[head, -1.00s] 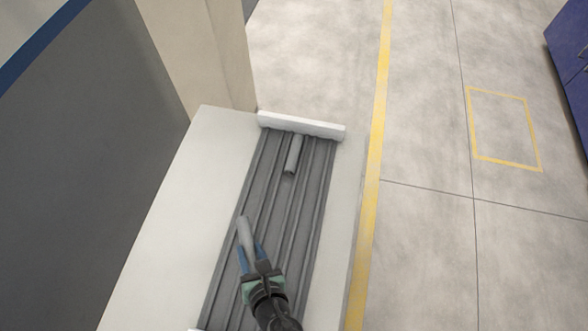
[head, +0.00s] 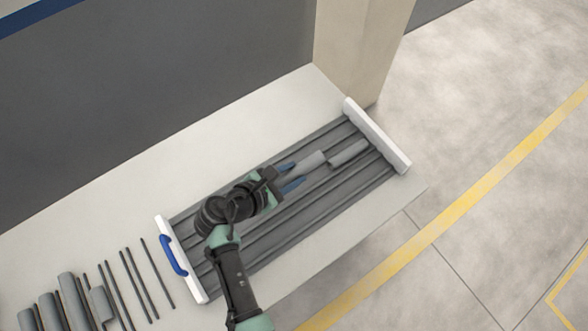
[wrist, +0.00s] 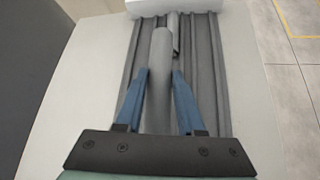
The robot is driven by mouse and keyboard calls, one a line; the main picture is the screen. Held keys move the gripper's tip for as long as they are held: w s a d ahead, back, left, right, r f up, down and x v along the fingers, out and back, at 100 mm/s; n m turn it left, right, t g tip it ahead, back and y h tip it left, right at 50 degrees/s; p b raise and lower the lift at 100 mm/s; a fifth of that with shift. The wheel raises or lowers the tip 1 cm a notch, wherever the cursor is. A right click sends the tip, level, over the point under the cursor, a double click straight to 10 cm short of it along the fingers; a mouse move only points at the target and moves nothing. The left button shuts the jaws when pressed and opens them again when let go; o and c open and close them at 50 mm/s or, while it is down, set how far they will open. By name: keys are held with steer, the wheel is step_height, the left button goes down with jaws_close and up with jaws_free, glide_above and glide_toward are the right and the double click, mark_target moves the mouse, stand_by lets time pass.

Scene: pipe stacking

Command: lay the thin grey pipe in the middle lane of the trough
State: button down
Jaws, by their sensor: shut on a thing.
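My gripper (head: 291,177) has its blue fingers on either side of a grey pipe (head: 312,160) and is shut on it. In the wrist view the held pipe (wrist: 158,80) points forward between the fingers. It is over the ribbed grey trough (head: 335,195), lengthwise along the lanes; whether it touches the floor I cannot tell. Another short grey pipe (head: 348,152) lies in the trough near the white end wall (head: 378,135). The held pipe's far end is close to that pipe's near end, and overlaps it in the wrist view (wrist: 173,35).
Several grey pipes (head: 72,300) and thin dark rods (head: 158,274) lie on the pale table at the lower left. The trough's near white end has a blue handle (head: 172,256). A beige pillar (head: 355,50) stands behind the far end.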

steer(key=shift+w+d+r, duration=0.2)
steer(key=shift+w+d, duration=0.05)
steer(key=shift+d, duration=0.05)
steer(key=b, duration=0.8)
glide_above(294, 193)
step_height(294, 193, down, 7)
steer(key=shift+r, duration=0.2)
steer(key=shift+w+f+b, duration=0.1)
steer(key=shift+f+b, duration=0.45)
steer(key=shift+f, duration=0.8)
